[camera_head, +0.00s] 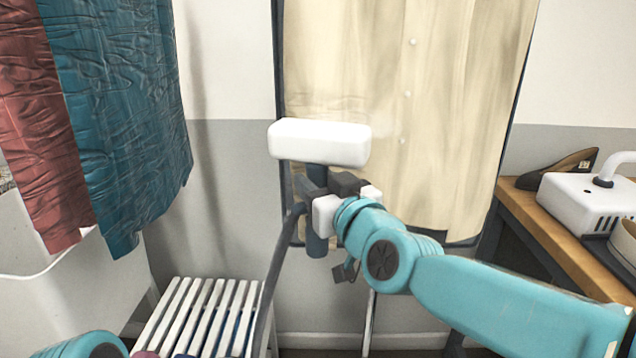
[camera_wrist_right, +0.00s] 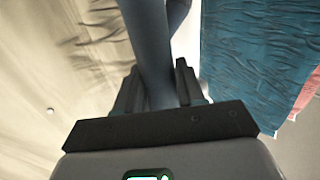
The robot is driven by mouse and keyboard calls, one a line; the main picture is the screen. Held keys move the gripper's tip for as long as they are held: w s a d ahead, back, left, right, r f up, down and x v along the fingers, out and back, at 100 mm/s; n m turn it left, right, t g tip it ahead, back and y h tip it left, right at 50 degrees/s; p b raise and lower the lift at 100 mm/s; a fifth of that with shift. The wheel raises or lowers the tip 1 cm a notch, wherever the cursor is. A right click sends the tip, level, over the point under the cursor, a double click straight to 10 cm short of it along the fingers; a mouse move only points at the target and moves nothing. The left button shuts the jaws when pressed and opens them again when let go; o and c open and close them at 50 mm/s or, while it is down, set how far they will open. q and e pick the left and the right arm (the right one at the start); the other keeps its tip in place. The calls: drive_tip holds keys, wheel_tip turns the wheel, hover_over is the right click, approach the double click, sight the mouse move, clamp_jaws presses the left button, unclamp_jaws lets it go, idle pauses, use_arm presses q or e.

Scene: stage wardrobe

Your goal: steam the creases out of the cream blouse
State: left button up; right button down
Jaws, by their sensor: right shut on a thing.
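The cream blouse (camera_head: 450,90) hangs in the upper middle of the head view, with a row of small buttons and soft vertical creases. My right gripper (camera_head: 322,195) is shut on the blue-grey handle of the steamer, whose white head (camera_head: 320,142) is upright in front of the blouse's left part. Faint steam seems to show at the head's right end. I cannot tell whether the head touches the cloth. In the right wrist view the handle (camera_wrist_right: 152,60) stands between the fingers, with the blouse (camera_wrist_right: 50,80) at left. My left gripper is out of view.
Teal cloth (camera_head: 120,110) and dark red cloth (camera_head: 40,120) hang at left over a white bin (camera_head: 60,300). A white slatted rack (camera_head: 200,310) stands low. A wooden table (camera_head: 545,225) at right bears a white machine (camera_head: 585,200) and a dark shoe (camera_head: 555,172). A hose (camera_head: 275,270) hangs from the steamer.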

drive_tip(key=shift+f+b, duration=2.2)
drive_tip(key=shift+f, duration=0.3)
wheel_tip(320, 180, down, 15)
drive_tip(key=b, duration=1.4)
drive_tip(key=shift+s, duration=0.1)
drive_tip(key=shift+s+p, duration=0.7)
drive_tip(key=shift+s, duration=2.25)
